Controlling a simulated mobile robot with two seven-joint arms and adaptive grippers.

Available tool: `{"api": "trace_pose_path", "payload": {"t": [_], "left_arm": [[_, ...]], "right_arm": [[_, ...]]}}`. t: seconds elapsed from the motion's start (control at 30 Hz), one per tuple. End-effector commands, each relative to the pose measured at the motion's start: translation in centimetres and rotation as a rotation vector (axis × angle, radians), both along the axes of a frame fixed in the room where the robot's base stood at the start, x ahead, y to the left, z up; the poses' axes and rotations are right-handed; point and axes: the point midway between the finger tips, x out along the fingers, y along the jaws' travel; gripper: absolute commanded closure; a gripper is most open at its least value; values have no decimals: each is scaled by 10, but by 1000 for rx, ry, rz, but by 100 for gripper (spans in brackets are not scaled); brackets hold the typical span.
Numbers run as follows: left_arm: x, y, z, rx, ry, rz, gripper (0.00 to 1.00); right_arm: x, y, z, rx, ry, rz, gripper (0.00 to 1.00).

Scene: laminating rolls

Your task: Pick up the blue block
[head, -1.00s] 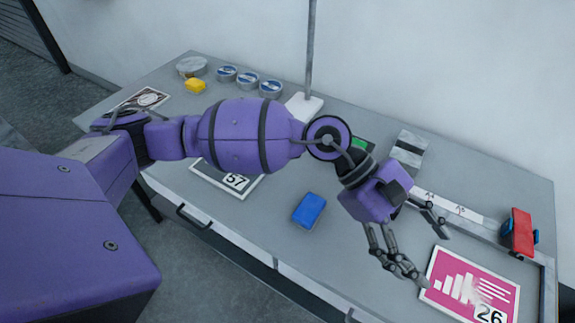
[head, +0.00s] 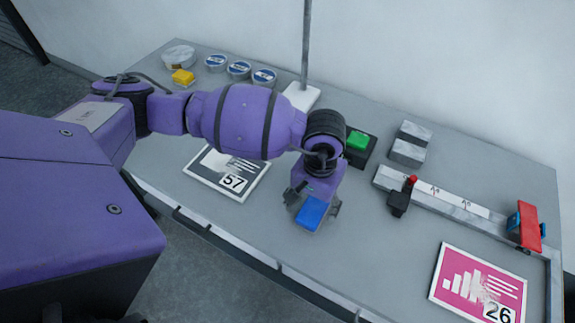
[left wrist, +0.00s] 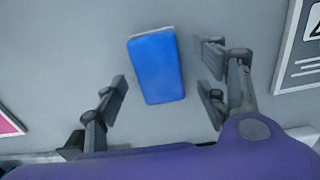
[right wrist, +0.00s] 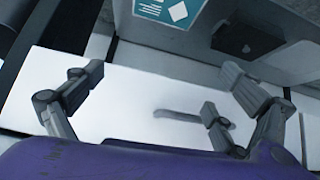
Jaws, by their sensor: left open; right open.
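The blue block (head: 312,213) lies on the grey table near its front edge. In the left wrist view the blue block (left wrist: 157,67) sits between the spread fingers, with clear space on both sides. My left gripper (head: 313,212) is open above the block, its fingers to either side; I cannot tell the exact height. The fingers also show open in the left wrist view (left wrist: 165,95). My right gripper (right wrist: 155,95) shows only in the right wrist view, open with nothing between its fingers, away from the block.
A card marked 57 (head: 215,177) lies left of the block. A pink card marked 26 (head: 470,285) lies at right. A green button (head: 358,140), grey blocks (head: 408,150) and a ruler rail (head: 450,203) with a red clamp (head: 529,226) stand behind. A pole base (head: 300,97) stands farther back.

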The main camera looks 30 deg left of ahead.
Motion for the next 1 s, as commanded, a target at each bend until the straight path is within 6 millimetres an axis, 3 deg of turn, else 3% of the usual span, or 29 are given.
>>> {"api": "trace_pose_path", "payload": {"t": [0.2, 0.43, 0.87, 1.0], "left_arm": [[1, -1, -23, -2, -4, -1, 34], [2, -1, -25, -3, -5, -2, 34], [2, -1, -24, -3, -6, -1, 88], [2, -1, -24, -3, -6, -1, 88]], "right_arm": [[3, 6, 4, 12, -4, -4, 5], [3, 8, 3, 16, -3, -9, 5], [3, 6, 3, 11, -4, -3, 5], [2, 4, 3, 8, -4, -1, 5]]}}
